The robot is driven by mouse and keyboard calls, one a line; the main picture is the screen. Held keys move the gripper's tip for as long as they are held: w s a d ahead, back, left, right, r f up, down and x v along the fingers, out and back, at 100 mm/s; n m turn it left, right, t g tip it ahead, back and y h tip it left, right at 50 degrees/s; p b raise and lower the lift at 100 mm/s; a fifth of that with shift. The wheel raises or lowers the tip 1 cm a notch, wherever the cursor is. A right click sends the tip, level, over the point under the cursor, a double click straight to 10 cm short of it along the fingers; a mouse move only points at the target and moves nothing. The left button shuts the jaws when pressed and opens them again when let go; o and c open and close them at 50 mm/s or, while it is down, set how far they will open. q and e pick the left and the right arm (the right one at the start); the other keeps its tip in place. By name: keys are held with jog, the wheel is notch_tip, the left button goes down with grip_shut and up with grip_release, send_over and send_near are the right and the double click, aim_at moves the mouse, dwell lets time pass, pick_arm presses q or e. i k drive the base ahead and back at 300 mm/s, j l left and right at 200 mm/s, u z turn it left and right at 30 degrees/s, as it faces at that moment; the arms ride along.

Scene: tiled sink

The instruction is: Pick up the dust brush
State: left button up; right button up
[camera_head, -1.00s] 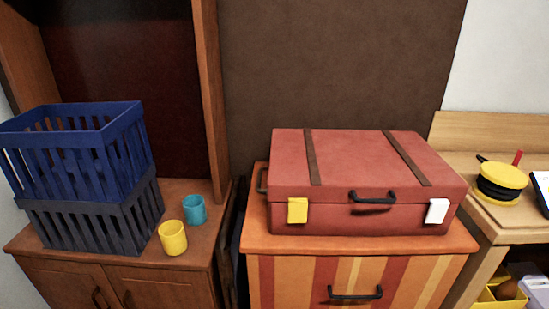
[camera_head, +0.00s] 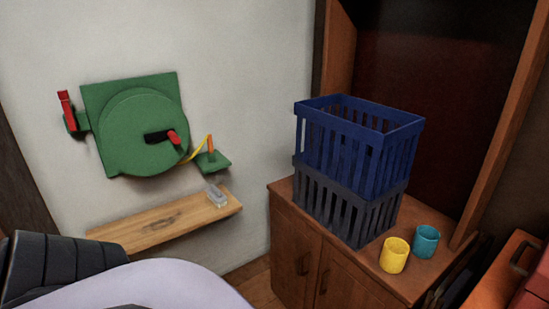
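I see no dust brush in the head view. Neither of my grippers shows in this view. A blue crate (camera_head: 345,160) stands stacked on a dark grey crate (camera_head: 340,210) on a wooden cabinet (camera_head: 290,235); I cannot see to the bottom of the crates. A yellow cup (camera_head: 394,256) and a teal cup (camera_head: 426,241) stand beside them.
A green round device (camera_head: 140,135) with a red-tipped handle is mounted on the white wall. Below it is a wooden shelf (camera_head: 150,226) with a small clear object (camera_head: 217,196). A black ribbed object (camera_head: 60,265) and a pale rounded surface (camera_head: 160,285) fill the lower left.

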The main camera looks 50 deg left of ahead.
aim_at(218, 198)
jog(key=u, duration=2.15)
